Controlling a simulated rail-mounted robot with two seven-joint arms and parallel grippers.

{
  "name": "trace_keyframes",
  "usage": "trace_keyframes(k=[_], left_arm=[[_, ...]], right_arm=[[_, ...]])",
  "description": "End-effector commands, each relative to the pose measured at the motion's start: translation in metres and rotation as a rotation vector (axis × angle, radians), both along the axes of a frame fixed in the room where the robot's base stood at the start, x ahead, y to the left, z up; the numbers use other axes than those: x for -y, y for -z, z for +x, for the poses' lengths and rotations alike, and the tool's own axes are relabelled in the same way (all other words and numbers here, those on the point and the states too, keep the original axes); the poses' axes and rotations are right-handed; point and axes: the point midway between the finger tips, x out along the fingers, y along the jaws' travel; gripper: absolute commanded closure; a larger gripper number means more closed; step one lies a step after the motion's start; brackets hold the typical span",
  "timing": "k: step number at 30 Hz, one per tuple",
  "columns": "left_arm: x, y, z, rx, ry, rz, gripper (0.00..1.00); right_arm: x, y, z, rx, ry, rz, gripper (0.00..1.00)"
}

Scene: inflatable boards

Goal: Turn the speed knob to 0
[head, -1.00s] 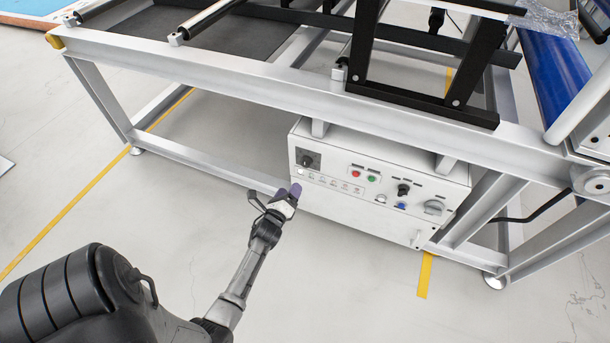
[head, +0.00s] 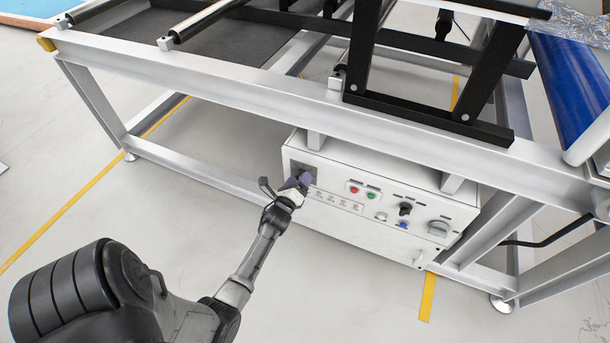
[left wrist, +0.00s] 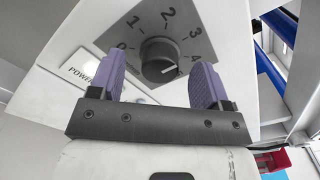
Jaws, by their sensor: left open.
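The speed knob (left wrist: 158,58) is a dark round knob on a grey dial plate in the left wrist view. Numbers 0 to 4 show around it, with 0 at the left. A pale line on the knob points to the lower right, past the 4. My left gripper (left wrist: 160,66) is open, with one purple finger on each side of the knob in that view. Whether the fingers touch it I cannot tell. In the head view, my left gripper (head: 298,182) is at the dial plate (head: 301,169) and hides the knob. My right gripper is out of view.
The white control box (head: 345,226) hangs under the metal frame (head: 240,93). Red (head: 353,189) and green (head: 371,196) buttons and other knobs are right of the dial. The frame's lower rail (head: 190,176) runs left of the box. The floor in front is clear.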

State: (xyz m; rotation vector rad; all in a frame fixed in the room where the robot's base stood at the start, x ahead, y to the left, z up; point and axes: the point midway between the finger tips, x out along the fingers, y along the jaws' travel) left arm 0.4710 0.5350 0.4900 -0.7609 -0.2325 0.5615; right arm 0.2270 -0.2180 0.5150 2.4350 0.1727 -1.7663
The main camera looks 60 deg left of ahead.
Motion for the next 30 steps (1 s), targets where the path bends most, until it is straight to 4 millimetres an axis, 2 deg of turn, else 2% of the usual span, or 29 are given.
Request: trace_keyframes(k=[16, 30], left_arm=[[-0.0042, -0.0002, 0.0026, 0.001, -0.003, -0.001, 0.3], [-0.0042, -0.0002, 0.0025, 0.001, -0.003, -0.001, 0.75]], right_arm=[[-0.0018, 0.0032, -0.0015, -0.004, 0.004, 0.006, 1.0], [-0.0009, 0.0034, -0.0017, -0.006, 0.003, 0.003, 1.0]])
